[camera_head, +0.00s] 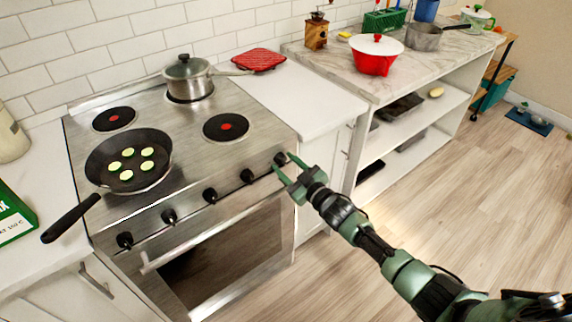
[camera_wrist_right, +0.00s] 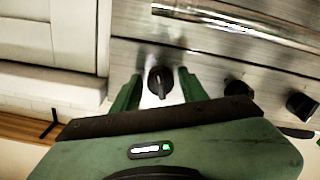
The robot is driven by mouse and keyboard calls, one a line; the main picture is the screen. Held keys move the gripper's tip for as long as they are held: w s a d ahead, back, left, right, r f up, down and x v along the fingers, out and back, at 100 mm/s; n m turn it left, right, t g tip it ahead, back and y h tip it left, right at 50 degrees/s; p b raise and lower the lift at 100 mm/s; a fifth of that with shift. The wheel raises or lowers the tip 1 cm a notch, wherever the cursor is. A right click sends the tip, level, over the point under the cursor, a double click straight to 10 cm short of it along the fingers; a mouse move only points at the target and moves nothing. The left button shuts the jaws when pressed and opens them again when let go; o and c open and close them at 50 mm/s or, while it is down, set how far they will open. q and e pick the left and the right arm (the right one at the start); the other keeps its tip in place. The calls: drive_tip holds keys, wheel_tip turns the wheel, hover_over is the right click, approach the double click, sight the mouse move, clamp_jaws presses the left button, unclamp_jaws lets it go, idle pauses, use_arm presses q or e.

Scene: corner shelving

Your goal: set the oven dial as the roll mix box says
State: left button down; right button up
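The steel oven (camera_head: 232,243) has a row of black dials along its front. My right gripper (camera_head: 287,169) is at the rightmost dial (camera_head: 281,158). In the right wrist view that dial (camera_wrist_right: 159,82) lies between the two green fingers of the gripper (camera_wrist_right: 159,90); the fingers are open, with a gap on each side of it. Its ridge runs roughly up and down in that picture. A green and white box (camera_head: 14,216), likely the roll mix box, is cut off at the left edge; its small print is too blurred to read surely. My left gripper is out of view.
A pan with vegetable slices (camera_head: 127,160) and a lidded pot (camera_head: 188,77) stand on the stove. The oven handle (camera_head: 212,232) runs below the dials. Right of the oven are a white counter (camera_head: 290,98) and a marble-topped shelf (camera_head: 348,72). The wooden floor in front is clear.

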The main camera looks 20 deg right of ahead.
idle(0.3)
drive_tip(key=v, duration=0.8)
idle(0.3)
